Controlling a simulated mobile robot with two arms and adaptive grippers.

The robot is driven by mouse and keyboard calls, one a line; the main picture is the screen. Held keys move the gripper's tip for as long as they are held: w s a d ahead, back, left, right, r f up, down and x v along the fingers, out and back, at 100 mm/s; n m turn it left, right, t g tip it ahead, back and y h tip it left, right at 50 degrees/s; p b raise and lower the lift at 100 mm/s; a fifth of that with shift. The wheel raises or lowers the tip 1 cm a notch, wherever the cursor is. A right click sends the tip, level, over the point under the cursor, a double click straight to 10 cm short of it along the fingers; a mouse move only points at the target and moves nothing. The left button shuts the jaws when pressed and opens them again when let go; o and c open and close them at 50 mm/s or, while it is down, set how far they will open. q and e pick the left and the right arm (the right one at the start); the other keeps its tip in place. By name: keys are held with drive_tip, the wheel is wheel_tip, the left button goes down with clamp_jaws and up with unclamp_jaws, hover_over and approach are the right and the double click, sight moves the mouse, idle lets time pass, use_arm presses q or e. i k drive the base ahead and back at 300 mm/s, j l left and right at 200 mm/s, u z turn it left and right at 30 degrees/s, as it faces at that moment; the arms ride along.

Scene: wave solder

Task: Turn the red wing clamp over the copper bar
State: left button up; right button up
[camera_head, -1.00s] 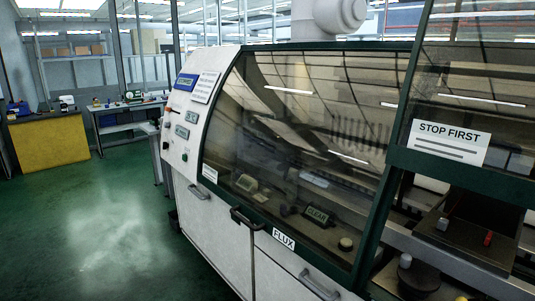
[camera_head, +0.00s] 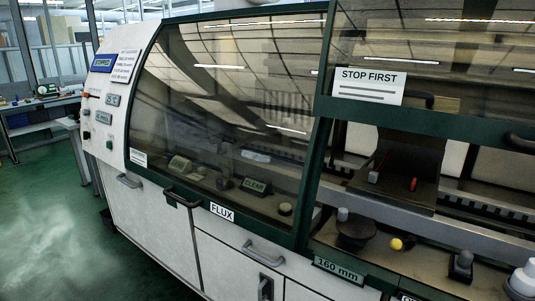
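A small red upright piece (camera_head: 413,184), which may be the red wing clamp, stands on a dark plate (camera_head: 400,201) inside the open bay at the right of the machine. A small grey knob (camera_head: 373,177) stands to its left on the same plate. The piece is too small to tell which way its wing points. I cannot make out a copper bar. Neither of my grippers is in view.
The tinted hood (camera_head: 230,100) closes the machine's left part. A raised panel with a "STOP FIRST" label (camera_head: 368,86) hangs above the open bay. A yellow ball knob (camera_head: 396,244) and a dark round part (camera_head: 355,230) sit in front. Green floor (camera_head: 45,230) is free at left.

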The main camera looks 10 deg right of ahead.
sight(412, 188)
drive_tip(key=z, duration=1.4)
